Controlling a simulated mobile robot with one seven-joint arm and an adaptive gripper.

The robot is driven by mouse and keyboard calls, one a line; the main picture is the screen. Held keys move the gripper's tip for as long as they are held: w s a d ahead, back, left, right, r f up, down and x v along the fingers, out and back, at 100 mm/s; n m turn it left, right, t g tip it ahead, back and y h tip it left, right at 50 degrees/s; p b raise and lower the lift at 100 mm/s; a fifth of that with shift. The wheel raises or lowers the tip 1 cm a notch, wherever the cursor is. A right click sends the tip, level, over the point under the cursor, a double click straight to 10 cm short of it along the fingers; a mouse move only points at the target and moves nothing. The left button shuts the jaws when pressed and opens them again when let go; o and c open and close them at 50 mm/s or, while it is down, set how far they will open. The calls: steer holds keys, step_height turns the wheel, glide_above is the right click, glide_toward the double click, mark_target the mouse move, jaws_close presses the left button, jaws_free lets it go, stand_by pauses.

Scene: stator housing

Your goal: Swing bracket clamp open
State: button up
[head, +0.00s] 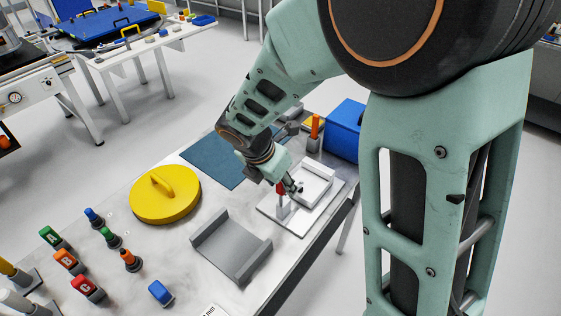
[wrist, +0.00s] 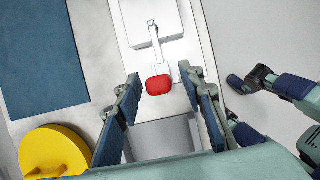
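The bracket clamp is a pale lever (wrist: 155,38) with a red knob (wrist: 158,85) at its near end. It is mounted on a white fixture (wrist: 128,30) with a raised block. In the head view the white fixture (head: 322,197) sits near the table's right edge, and the red knob (head: 280,188) shows by my fingers. My gripper (wrist: 163,80) is open, with one blue-padded finger on each side of the red knob. In the head view my gripper (head: 288,187) partly covers the clamp. Whether a finger touches the knob cannot be told.
A yellow round lid (head: 165,205) with a handle and a grey U-shaped tray (head: 231,245) lie left of the fixture. A blue mat (head: 215,160) lies behind. A blue bin (head: 345,128) and an orange-handled tool (head: 314,130) stand behind the fixture. Lettered blocks (head: 67,261) stand at left.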

steer(key=shift+f, duration=0.2)
steer(key=shift+c, duration=0.2)
jaws_close()
